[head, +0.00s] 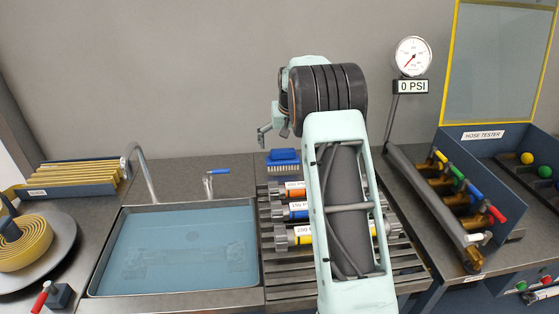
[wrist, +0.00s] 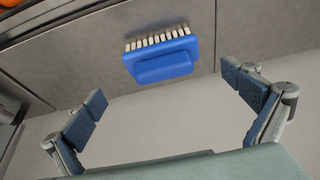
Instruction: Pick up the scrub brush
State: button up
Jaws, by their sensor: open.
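The scrub brush (head: 284,161) is blue with pale bristles. In the head view it sits at the back of the counter, behind the slatted rack, near the wall. The wrist view shows the brush (wrist: 162,61) ahead of my gripper, between the lines of its two fingers but beyond their tips. My gripper (wrist: 172,98) is open and empty, its fingers wide apart. In the head view my gripper (head: 266,134) shows at the left of my wrist, above and to the left of the brush. My arm covers part of the rack.
A sink (head: 180,250) with water and a faucet (head: 140,170) lies to the left. Several labelled nozzles (head: 285,212) lie on the slatted rack in front of the brush. A pressure gauge (head: 413,57) and pipe manifold (head: 440,200) stand to the right. The wall is close behind the brush.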

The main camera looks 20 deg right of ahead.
aim_at(283, 159)
jog(key=x, duration=0.4)
jog(key=shift+p+x, duration=0.5)
jog(key=shift+x, duration=2.25)
jog(key=shift+a, duration=0.1)
jog(key=shift+s, duration=0.1)
jog(key=c, duration=1)
jog(key=shift+c, duration=0.5)
jog(key=shift+r, duration=0.15)
